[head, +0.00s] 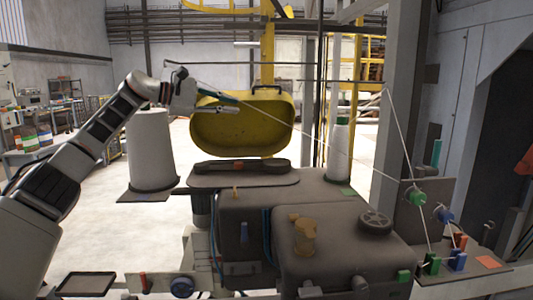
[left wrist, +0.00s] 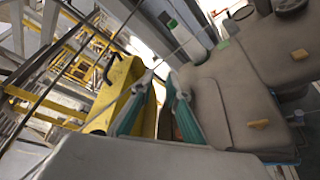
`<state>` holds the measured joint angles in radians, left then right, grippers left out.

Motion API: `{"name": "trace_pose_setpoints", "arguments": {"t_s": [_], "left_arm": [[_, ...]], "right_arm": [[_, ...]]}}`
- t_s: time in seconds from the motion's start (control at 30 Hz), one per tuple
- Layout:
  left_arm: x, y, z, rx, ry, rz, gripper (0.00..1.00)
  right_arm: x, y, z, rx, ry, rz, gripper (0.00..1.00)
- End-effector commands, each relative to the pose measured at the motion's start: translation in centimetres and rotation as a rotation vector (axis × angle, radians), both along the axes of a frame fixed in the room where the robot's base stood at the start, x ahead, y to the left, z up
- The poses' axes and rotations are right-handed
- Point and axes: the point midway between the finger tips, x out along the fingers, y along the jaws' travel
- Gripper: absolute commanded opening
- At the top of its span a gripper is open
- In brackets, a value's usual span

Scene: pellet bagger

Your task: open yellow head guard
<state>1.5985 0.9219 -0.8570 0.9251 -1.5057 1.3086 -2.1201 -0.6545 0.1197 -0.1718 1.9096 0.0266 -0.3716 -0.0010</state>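The yellow head guard (head: 243,128) is a rounded hood. In the head view it stands tipped up above the grey machine, its hollow inside facing me. My left gripper (head: 232,103) is at the guard's upper left edge. In the left wrist view the teal fingers of my left gripper (left wrist: 158,82) stand apart, with the yellow guard (left wrist: 112,92) beside and behind them. Some yellow shows between the fingers, but whether they touch it I cannot tell. My right gripper is in neither view.
Under the guard lies the dark machine head (head: 238,166). A white thread cone (head: 151,150) stands left, near my left arm, and a thin thread runs right to a green-knobbed tensioner (head: 417,197). A second cone (head: 340,155) and a post stand at right.

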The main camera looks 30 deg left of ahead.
Motion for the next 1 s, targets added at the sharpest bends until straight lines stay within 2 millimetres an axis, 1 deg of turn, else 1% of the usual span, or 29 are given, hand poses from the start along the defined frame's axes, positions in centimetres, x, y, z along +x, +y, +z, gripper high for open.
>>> {"name": "trace_pose_setpoints", "arguments": {"t_s": [0.03, 0.3, 0.43, 0.6, 0.83, 1.0], "left_arm": [[0.8, -0.8, -0.3, 0.003, 0.002, -0.004, 0.15], [4.5, -3.8, -1.3, 0.001, 0.001, -0.003, 0.15], [6.2, -5.0, -1.8, 0.001, 0.001, -0.002, 0.15], [7.8, -6.3, -2.1, -0.001, -0.001, -0.002, 0.15], [9.2, -7.5, -2.6, -0.001, 0.001, -0.001, 0.15], [8.7, -7.5, -3.2, 0.002, 0.0, 0.0, 0.15]], "right_arm": [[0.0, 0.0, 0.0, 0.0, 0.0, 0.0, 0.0], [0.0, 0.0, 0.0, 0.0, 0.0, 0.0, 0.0], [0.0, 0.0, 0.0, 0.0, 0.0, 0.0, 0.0], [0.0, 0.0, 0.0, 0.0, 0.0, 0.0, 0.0], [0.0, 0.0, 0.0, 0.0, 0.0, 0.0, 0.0], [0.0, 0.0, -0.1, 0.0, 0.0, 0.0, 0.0]]}}
